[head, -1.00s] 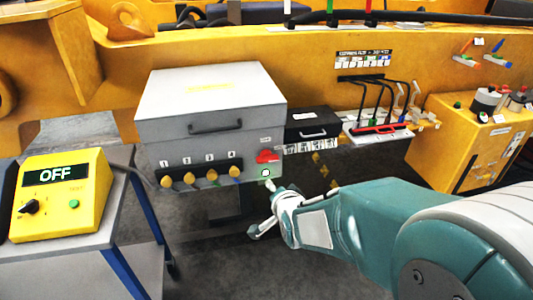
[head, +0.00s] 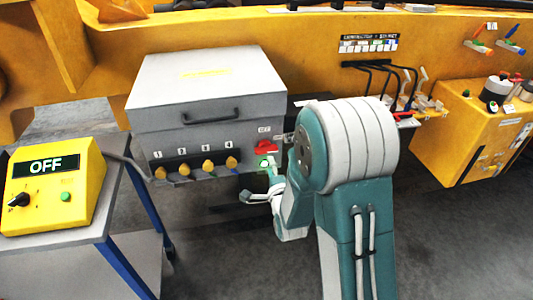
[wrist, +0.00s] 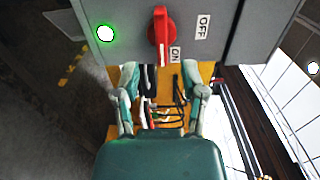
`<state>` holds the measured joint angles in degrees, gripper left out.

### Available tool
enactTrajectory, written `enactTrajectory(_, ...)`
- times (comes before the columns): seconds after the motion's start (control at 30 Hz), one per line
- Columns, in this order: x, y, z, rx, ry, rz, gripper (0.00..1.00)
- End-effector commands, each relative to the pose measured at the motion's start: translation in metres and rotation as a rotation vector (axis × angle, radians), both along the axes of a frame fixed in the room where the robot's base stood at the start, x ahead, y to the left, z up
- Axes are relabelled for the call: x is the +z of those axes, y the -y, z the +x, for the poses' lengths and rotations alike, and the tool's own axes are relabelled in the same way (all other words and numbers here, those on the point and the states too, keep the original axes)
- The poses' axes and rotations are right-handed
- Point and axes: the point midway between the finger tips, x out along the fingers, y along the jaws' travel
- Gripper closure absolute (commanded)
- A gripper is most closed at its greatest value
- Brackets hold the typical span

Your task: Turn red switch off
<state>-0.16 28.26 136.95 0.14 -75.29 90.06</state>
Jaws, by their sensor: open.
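The red switch (head: 266,147) is on the right of the grey box's front, above a lit green lamp (head: 264,163). In the wrist view the red switch (wrist: 162,37) is a long handle, its lower end beside the ON label (wrist: 175,55); the OFF label (wrist: 202,27) is to its right. The green lamp (wrist: 105,34) glows left of it. My gripper (wrist: 163,95) is open and empty, its fingers either side of the handle's line in the picture; no contact shows. In the head view my gripper (head: 265,185) is just below the lamp, partly hidden by my arm.
The grey box (head: 205,90) has several yellow knobs (head: 208,166) along its front. A yellow control unit (head: 50,185) reading OFF stands on a cart (head: 60,250) at left. A yellow cabinet (head: 480,130) stands at right. Open floor lies below the box.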

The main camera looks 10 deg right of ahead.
Motion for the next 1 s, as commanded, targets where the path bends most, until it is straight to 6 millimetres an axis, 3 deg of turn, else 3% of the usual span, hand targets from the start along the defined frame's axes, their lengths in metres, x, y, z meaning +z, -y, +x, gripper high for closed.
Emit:
enactTrajectory(0.3,0.0,0.0,0.053,0.0,0.0,-0.001,0.46)
enactTrajectory(0.7,0.0,0.0,0.063,0.0,-0.001,-0.002,0.46)
enactTrajectory(0.73,0.0,0.0,0.063,0.0,-0.001,-0.002,0.5)
enactTrajectory(0.83,0.0,0.0,0.063,0.0,-0.001,-0.002,0.95)
enactTrajectory(0.87,0.0,0.0,0.063,0.0,-0.001,-0.002,1.0)
enactTrajectory(1.0,-0.001,0.0,0.064,-0.001,-0.003,-0.002,1.0)
